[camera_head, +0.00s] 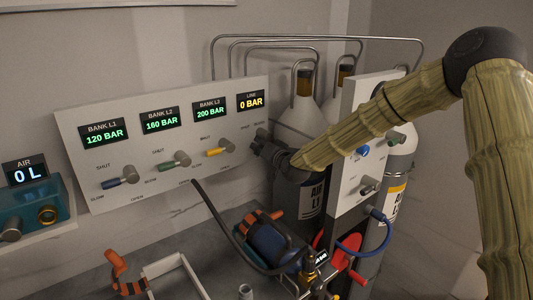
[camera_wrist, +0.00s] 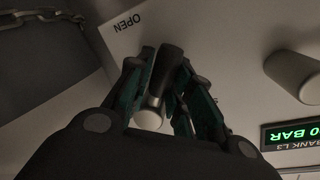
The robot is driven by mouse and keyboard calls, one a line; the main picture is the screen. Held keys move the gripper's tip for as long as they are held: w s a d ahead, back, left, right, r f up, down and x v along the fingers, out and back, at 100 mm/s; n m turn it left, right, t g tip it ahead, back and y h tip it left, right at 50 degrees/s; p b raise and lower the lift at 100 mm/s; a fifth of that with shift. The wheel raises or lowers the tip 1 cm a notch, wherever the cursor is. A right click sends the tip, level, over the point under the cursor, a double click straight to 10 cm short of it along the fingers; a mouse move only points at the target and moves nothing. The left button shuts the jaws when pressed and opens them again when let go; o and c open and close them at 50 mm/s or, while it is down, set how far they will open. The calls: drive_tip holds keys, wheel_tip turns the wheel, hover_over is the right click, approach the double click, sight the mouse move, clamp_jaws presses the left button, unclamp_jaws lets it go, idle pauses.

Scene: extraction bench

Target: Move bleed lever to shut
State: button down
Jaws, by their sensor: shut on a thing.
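The bleed lever, dark with a pale round hub, shows in the wrist view (camera_wrist: 166,68) between my fingers. My gripper (camera_wrist: 160,85) is shut on it, with the hub just below the fingers. An OPEN label sits up and left of the lever in that view, which is upside down. In the head view my gripper (camera_head: 262,143) reaches the right end of the white gauge panel (camera_head: 90,190), below the LINE display (camera_head: 250,101) reading 0 BAR. There it hides the lever, so its exact angle against the labels is unclear.
Gas cylinders (camera_head: 300,108) and a smaller valve panel (camera_head: 349,205) stand close on the right. A compressor (camera_head: 270,245) with hoses stands on the bench below.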

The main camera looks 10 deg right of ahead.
drive_tip(key=shift+s+a+r+m+g+y+b, duration=0.1)
drive_tip(key=shift+a+m+g+y+b, duration=0.05)
drive_tip(key=shift+m+b, duration=0.4)
drive_tip(key=shift+a+r+m+g+y+b, duration=0.15)
drive_tip(key=shift+m+b, duration=0.2)
drive_tip(key=shift+m, duration=0.3)
drive_tip(key=m+b, duration=0.1)
drive_tip(key=r+m+b, duration=0.1)
drive_tip(key=m, duration=0.1)
drive_tip(key=shift+s+a+y, duration=0.15)
drive_tip(key=shift+a+y, duration=0.05)
drive_tip(key=shift+y, duration=0.1)
drive_tip(key=shift+a+r+m+g+y+b, duration=0.1)
drive_tip(key=shift+r+m+g+y+b, duration=0.25)
drive_tip(key=shift+m+b, duration=0.4)
drive_tip(key=shift+r+m+g+y+b, duration=0.15)
drive_tip(key=shift+r+m+b, duration=0.3)
drive_tip(key=shift+m+b, duration=0.25)
drive_tip(key=shift+r+m, duration=0.15)
drive_tip(key=shift+m, duration=0.1)
drive_tip(key=c, duration=1.3)
unclamp_jaws()
drive_tip(key=shift+o, duration=0.2)
drive_tip(key=shift+s, duration=0.15)
drive_tip(key=v, duration=1.1)
drive_tip(key=shift+s+d, duration=0.25)
drive_tip(key=shift+s, duration=0.05)
